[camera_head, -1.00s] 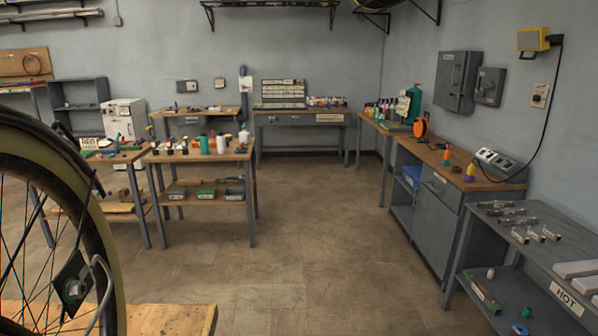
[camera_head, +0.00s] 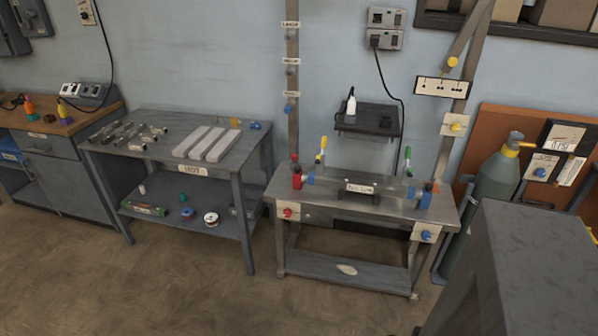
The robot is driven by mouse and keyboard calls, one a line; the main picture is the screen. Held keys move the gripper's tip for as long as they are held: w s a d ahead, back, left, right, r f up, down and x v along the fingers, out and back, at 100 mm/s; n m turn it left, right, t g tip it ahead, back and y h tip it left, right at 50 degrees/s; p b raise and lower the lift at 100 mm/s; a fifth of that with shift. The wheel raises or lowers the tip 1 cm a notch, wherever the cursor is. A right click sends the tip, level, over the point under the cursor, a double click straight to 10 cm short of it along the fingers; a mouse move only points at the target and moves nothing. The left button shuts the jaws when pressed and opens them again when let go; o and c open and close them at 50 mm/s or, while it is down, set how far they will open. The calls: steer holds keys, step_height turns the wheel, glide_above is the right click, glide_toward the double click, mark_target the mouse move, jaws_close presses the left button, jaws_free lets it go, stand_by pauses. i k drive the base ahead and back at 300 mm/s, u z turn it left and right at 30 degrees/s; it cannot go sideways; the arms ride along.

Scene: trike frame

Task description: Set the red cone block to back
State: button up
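I cannot make out a red cone block for certain. A small orange-red pointed piece (camera_head: 30,107) stands on the wooden-topped cabinet (camera_head: 50,125) at the far left, and a yellow pointed piece (camera_head: 61,106) stands to its right. A small red upright piece (camera_head: 297,180) is on the left end of the metal workbench (camera_head: 330,205), too small to identify. My gripper is not in view.
A grey two-tier table (camera_head: 150,152) with pale bars (camera_head: 207,143) stands left of the workbench. A green gas cylinder (camera_head: 495,185) stands at the right. A large grey surface (camera_head: 530,265) fills the lower right. Open floor (camera_head: 180,300) lies in front.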

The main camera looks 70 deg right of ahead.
mark_target(299, 178)
steer(key=u, duration=0.6)
steer(key=k, duration=0.15)
steer(key=z, duration=2.8)
steer(key=i, duration=0.6)
steer(key=z, duration=0.1)
steer(key=k, duration=0.55)
steer(key=z, duration=0.05)
